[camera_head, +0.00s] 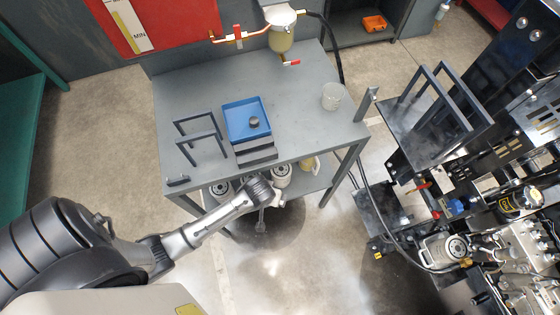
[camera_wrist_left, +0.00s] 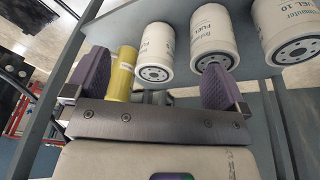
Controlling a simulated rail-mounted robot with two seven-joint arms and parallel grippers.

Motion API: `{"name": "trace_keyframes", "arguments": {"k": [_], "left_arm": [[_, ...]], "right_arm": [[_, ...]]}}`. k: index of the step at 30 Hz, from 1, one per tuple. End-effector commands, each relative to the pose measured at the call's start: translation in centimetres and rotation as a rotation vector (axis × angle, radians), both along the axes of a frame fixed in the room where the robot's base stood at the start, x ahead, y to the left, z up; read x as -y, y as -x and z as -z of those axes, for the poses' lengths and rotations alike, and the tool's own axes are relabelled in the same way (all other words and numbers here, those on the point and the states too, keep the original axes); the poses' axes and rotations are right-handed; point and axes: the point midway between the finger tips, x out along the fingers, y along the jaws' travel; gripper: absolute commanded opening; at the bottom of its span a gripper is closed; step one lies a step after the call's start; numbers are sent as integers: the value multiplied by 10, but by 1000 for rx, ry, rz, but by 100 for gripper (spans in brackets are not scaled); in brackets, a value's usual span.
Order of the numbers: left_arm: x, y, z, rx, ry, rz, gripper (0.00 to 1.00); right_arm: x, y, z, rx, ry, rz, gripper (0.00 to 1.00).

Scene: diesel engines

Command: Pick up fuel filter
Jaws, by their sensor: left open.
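Several white cylindrical filters stand in a row on the table's lower shelf. In the left wrist view, one white filter (camera_wrist_left: 156,50) lies between my open fingers' lines, and a fuel-labelled filter (camera_wrist_left: 212,40) is beside it. A larger filter (camera_wrist_left: 288,30) is at the right edge, and a yellow cylinder (camera_wrist_left: 121,72) is at the left. In the head view, one filter (camera_head: 281,177) is right of my left gripper (camera_head: 264,205) and another filter (camera_head: 220,189) is left of it. My left gripper (camera_wrist_left: 158,80) is open and empty, its purple fingers apart. My right gripper is out of view.
The grey table (camera_head: 300,120) above the shelf holds a blue tray (camera_head: 245,115), a dark frame stand (camera_head: 198,135) and a clear cup (camera_head: 333,96). Table legs flank the shelf. An engine assembly (camera_head: 470,210) fills the right side. The floor in front is open.

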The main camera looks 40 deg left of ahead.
Motion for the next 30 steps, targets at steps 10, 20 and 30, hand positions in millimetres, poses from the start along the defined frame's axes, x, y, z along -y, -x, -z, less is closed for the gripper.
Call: {"name": "trace_keyframes", "arguments": {"k": [10,20,30], "left_arm": [[-46,-88,38,91,-102,-159,100],[-60,-109,58,117,-132,-165,100],[-65,-122,96,116,-132,-164,100]], "right_arm": [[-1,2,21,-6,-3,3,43],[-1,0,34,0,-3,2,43],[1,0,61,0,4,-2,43]]}}
